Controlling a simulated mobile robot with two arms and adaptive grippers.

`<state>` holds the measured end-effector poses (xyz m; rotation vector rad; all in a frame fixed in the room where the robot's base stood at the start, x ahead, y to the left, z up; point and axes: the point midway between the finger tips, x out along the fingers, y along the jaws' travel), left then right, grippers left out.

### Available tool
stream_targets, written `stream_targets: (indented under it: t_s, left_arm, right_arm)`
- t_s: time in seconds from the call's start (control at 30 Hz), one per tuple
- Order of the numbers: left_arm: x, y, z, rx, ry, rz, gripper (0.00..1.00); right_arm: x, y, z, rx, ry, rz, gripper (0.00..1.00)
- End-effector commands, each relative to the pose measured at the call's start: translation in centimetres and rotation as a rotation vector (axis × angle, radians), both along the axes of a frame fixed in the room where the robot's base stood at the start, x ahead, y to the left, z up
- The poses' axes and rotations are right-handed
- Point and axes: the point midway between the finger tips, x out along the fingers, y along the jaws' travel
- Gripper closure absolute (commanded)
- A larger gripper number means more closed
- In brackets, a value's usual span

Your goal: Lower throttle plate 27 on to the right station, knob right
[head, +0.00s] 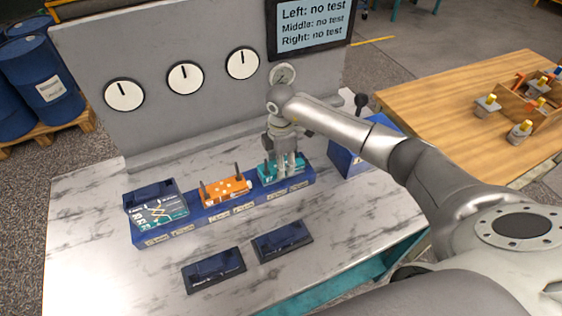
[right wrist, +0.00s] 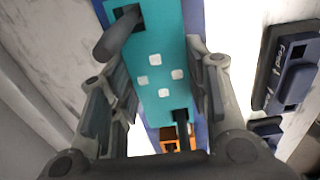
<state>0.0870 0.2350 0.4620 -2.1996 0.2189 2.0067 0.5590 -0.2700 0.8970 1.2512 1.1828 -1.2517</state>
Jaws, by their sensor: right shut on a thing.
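The teal plate (head: 266,172), which I take as throttle plate 27, is at the right end of the blue manifold block (head: 192,228). Its number is not readable. My right gripper (head: 286,172) points down over it and is shut on it. The right wrist view shows the teal plate (right wrist: 160,55) between the fingers (right wrist: 160,75), with white square marks on its face. A dark rod stands at each end of it. I cannot make out the knob's side, or whether the plate rests fully on the station. My left gripper is not in view.
An orange plate (head: 225,188) with two dark rods sits on the middle station. A teal plate (head: 160,211) and a dark block (head: 150,194) are at the left. Two dark trays (head: 213,270) (head: 282,241) lie in front. A blue box (head: 350,160) with a lever stands right.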

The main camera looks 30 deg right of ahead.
Motion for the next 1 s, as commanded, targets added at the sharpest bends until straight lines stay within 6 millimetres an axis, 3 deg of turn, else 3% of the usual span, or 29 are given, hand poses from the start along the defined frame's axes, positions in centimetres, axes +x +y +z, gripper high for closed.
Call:
stream_targets:
  t_s: [0.73, 0.77, 0.93, 1.0]
  left_arm:
    - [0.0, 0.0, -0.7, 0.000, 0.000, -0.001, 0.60]
    - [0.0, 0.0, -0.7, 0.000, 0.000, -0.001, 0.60]
    - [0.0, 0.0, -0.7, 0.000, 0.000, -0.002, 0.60]
    - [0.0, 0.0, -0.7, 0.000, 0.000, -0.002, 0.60]
  right_arm:
    - [0.1, 0.0, -1.1, 0.001, -0.002, 0.000, 0.99]
    - [0.1, 0.0, -1.0, 0.001, -0.002, 0.000, 0.53]
    - [0.0, 0.0, -1.0, 0.001, -0.001, 0.000, 0.31]
    - [0.0, 0.0, -1.0, 0.000, -0.001, 0.000, 0.31]
